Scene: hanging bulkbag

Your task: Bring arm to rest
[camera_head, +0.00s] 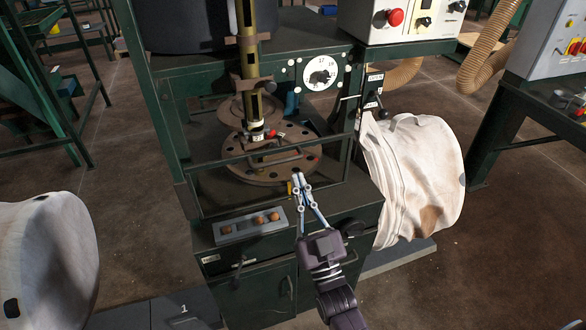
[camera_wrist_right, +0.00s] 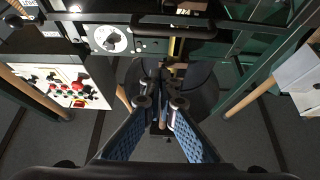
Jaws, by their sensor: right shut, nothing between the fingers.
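My right gripper (camera_head: 298,178) reaches up from the bottom of the head view, in front of the green machine (camera_head: 265,240). Its fingers are shut with nothing between them, just in front of the machine's round brown flange plate (camera_head: 240,172). In the right wrist view the gripper (camera_wrist_right: 166,92) points toward a dark round part and a brass-coloured upright. I cannot tell whether the fingertips touch the machine. My left gripper is not in view.
A grey tray with brown knobs (camera_head: 250,224) sits on the machine's front ledge. A white bulk bag (camera_head: 415,178) hangs at the machine's right side; another (camera_head: 45,260) is at lower left. A control box with a red button (camera_head: 395,17) stands at the top. Floor (camera_head: 130,150) is open on the left.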

